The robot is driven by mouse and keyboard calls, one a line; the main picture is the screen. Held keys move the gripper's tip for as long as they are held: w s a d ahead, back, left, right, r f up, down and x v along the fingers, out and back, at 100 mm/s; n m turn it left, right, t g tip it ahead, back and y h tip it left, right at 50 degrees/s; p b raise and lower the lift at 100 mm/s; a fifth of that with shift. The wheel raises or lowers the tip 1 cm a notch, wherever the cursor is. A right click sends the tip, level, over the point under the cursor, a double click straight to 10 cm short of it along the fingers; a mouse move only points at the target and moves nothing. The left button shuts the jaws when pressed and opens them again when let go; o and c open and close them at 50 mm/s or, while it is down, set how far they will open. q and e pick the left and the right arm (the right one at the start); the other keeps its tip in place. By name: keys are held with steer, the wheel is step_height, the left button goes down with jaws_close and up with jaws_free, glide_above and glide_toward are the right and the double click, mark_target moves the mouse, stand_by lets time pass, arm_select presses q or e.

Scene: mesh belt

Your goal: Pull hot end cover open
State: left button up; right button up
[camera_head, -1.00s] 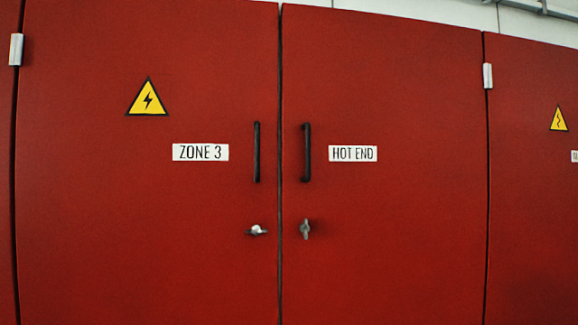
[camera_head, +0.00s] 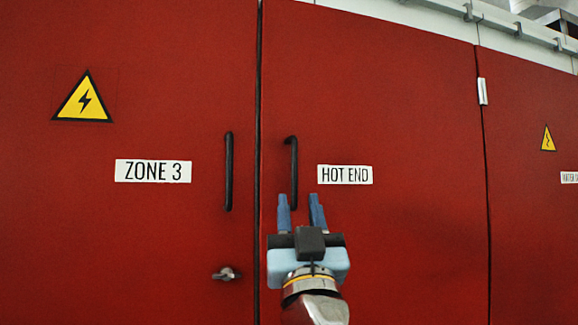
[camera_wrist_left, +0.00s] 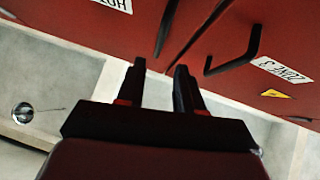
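The hot end cover (camera_head: 400,120) is a red door, closed flush beside its neighbour, with a white HOT END label (camera_head: 345,174) and a black vertical handle (camera_head: 293,170). The gripper hides the door's latch. In the left wrist view, the gripper (camera_wrist_left: 160,68) shows dark, separated fingers, with a dark handle (camera_wrist_left: 167,25) beyond them. My right gripper is out of view.
The ZONE 3 door (camera_head: 120,240) on the left has its own black handle (camera_head: 229,171), a latch (camera_head: 227,273) lying sideways and a yellow warning sign (camera_head: 83,98). Another red door (camera_head: 530,220) stands to the right, past a white hinge (camera_head: 482,91).

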mark_target(295, 171)
arm_select(q)
steer(key=p+x, duration=0.3)
steer(key=x, duration=0.6)
steer(key=shift+w+r, duration=0.2)
steer(key=shift+w, duration=0.1)
jaws_close()
